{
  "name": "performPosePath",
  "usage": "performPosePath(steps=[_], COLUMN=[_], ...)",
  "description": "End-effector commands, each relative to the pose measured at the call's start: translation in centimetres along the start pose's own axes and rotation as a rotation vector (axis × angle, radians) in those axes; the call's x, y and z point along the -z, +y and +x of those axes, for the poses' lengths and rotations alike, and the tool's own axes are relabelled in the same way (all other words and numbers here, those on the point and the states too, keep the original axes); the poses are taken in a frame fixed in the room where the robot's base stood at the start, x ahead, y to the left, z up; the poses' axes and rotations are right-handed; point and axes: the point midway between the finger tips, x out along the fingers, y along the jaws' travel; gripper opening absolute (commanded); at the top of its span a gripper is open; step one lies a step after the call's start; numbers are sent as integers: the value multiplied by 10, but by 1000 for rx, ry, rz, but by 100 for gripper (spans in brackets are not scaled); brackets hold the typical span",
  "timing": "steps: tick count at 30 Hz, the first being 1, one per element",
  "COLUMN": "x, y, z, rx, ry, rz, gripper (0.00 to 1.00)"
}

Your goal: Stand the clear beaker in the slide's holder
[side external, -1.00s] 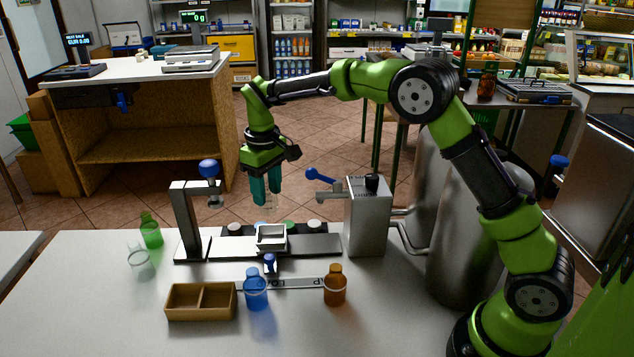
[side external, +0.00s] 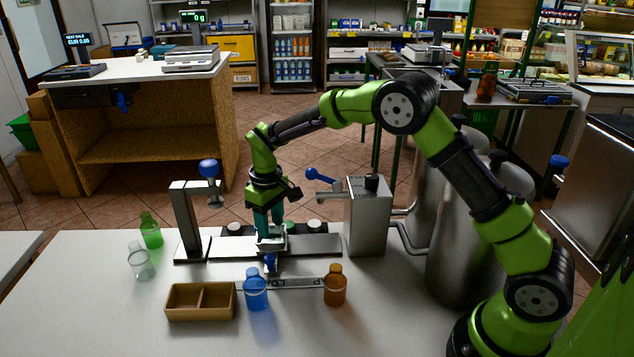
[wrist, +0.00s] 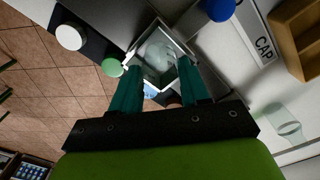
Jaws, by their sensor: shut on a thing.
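My gripper (side external: 269,226) points down over the slide's holder, a small white square frame (side external: 271,244) on the dark rail. In the wrist view its teal fingers (wrist: 164,80) are shut on a clear beaker (wrist: 157,55). The beaker is inside or just over the holder's square rim (wrist: 189,53); whether it rests on the bottom is hidden. In the side view the fingers and holder mostly hide the beaker. Another clear vessel (side external: 140,262) stands on the table at the left, and it shows in the wrist view (wrist: 284,124).
A post with a blue knob (side external: 183,225) stands left of the holder, a metal box with a blue lever (side external: 368,220) right. A green bottle (side external: 151,232) stands back left.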

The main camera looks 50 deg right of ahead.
Motion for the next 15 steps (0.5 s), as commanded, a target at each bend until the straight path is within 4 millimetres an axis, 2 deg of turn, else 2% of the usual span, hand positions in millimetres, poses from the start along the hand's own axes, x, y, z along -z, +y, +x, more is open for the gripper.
performPosePath(steps=[1, 6, 15], x=[0, 0, 0], y=[0, 0, 0], z=[2, 1, -1], rx=[0, 0, 0], ry=[-1, -1, 0], rz=[0, 0, 0], gripper=[47, 70, 70])
